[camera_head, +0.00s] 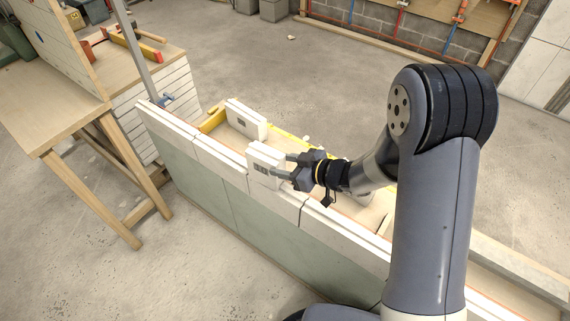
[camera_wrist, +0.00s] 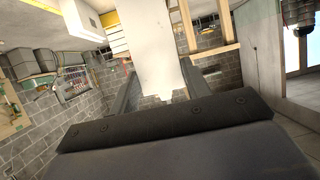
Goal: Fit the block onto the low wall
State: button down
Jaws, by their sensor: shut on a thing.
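A white block (camera_head: 262,158) with a small dark marking on its side is held at the far edge of my gripper (camera_head: 282,167). The fingers are closed on it from either side. The block is upright at the top of the low wall (camera_head: 290,207); I cannot tell whether it touches the wall or hovers just above. The wall has a row of white blocks along its top and a pale green face below. In the wrist view, the white block (camera_wrist: 155,45) fills the space between the fingers and hides what is behind it.
A second white block (camera_head: 246,118) stands behind the wall, near a yellow level (camera_head: 214,117). A grey post (camera_head: 133,45) rises behind the wall's far end. The concrete floor beyond is mostly clear.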

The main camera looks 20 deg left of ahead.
jog(key=c, duration=0.6)
grip_release()
jog(key=shift+c, duration=0.2)
jog(key=shift+d, duration=0.1)
jog(key=p+v, duration=0.1)
jog(key=v, duration=0.9)
jog(key=shift+d+r, duration=0.2)
jog(key=shift+d, duration=0.05)
jog(key=shift+s, duration=0.1)
jog(key=b+x, duration=0.1)
jog(key=x, duration=1)
jog(key=shift+d+r, duration=0.1)
jog(key=shift+r, duration=0.2)
jog(key=shift+f, duration=0.1)
